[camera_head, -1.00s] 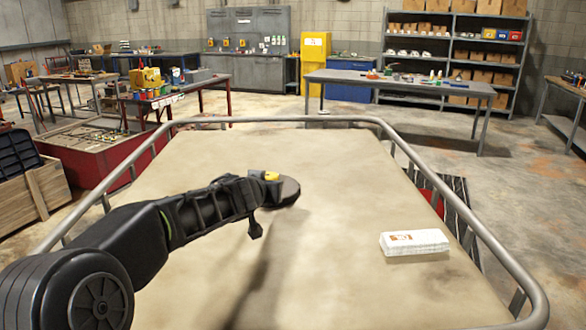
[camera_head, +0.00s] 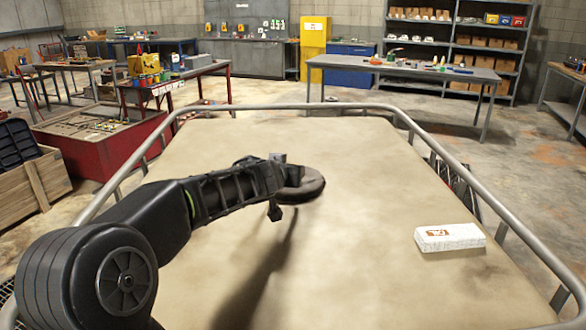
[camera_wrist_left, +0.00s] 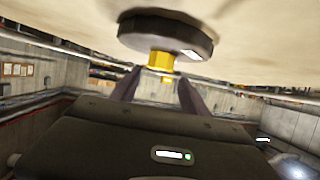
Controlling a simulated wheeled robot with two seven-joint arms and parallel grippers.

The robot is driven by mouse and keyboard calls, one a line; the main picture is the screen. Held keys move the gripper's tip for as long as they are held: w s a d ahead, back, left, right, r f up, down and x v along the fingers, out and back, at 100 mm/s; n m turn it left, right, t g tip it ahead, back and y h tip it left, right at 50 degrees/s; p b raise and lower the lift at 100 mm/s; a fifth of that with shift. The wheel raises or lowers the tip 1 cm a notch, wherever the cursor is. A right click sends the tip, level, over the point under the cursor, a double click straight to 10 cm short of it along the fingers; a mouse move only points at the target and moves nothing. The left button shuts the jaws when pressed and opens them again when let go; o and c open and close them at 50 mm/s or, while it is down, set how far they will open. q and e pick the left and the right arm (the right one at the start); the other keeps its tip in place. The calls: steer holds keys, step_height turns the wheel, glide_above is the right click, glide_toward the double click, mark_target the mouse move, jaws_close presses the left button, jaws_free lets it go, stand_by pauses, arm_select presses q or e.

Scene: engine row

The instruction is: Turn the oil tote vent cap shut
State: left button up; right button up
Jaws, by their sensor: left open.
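A dark round disc (camera_head: 308,188) sits on the beige top (camera_head: 365,220) of a railed surface. In the left wrist view the disc (camera_wrist_left: 165,35) shows large, with a yellow faceted cap (camera_wrist_left: 160,62) standing out from it towards my gripper. My left gripper (camera_wrist_left: 159,80) is open, its two fingers on either side of the yellow cap's near end. I cannot tell whether they touch it. In the head view my left gripper (camera_head: 290,170) is at the disc and hides the yellow cap. My right gripper is not in view.
A grey metal rail (camera_head: 290,106) runs round the beige top. A white box with an orange label (camera_head: 449,237) lies at the right. The middle of the top between is clear. Workbenches, shelves and a yellow cabinet (camera_head: 314,48) stand beyond.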

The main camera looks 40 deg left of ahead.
arm_select(q)
steer(key=shift+o, duration=0.8)
steer(key=shift+w+a+f, duration=0.2)
steer(key=shift+w+f, duration=0.05)
steer(key=shift+w, duration=0.25)
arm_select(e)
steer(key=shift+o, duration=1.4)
arm_select(q)
steer(key=x, duration=0.6)
steer(key=shift+w+a+p, duration=0.15)
steer(key=shift+w+p, duration=0.1)
steer(key=shift+p, duration=0.1)
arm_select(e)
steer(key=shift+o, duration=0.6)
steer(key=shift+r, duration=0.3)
arm_select(q)
steer(key=shift+c, duration=0.5)
steer(key=c, duration=1.3)
